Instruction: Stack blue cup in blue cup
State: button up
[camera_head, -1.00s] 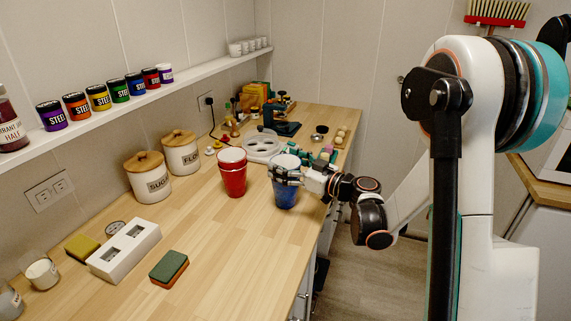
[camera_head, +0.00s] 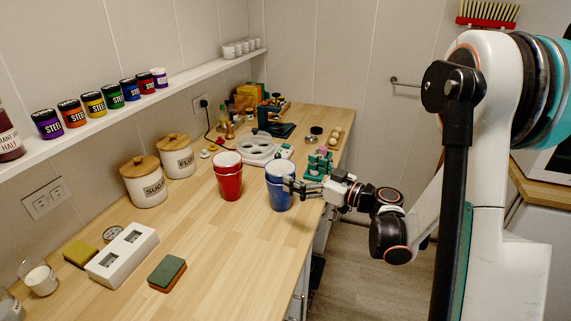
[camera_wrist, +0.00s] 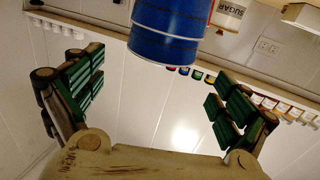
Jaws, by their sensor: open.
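A blue cup stack (camera_head: 279,192) stands upright near the counter's right edge. A second rim line shows below its top rim, so one blue cup appears nested in another. In the wrist view the blue cup stack (camera_wrist: 168,38) shows at the top, with a pale seam across it. My gripper (camera_head: 304,175) is open just right of the stack. In the wrist view my gripper (camera_wrist: 158,92) has its green-padded fingers wide apart, with nothing between them. The stack lies beyond the fingertips, and I see no contact there.
Red cups (camera_head: 228,182), seemingly nested, stand just left of the blue stack. A white tray with round wells (camera_head: 257,146) is behind them. Sugar (camera_head: 144,186) and flour (camera_head: 178,160) canisters stand at the left. The front counter has free room around a sponge (camera_head: 167,273).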

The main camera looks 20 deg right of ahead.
jog(key=v, duration=0.5)
jog(key=shift+p, duration=0.3)
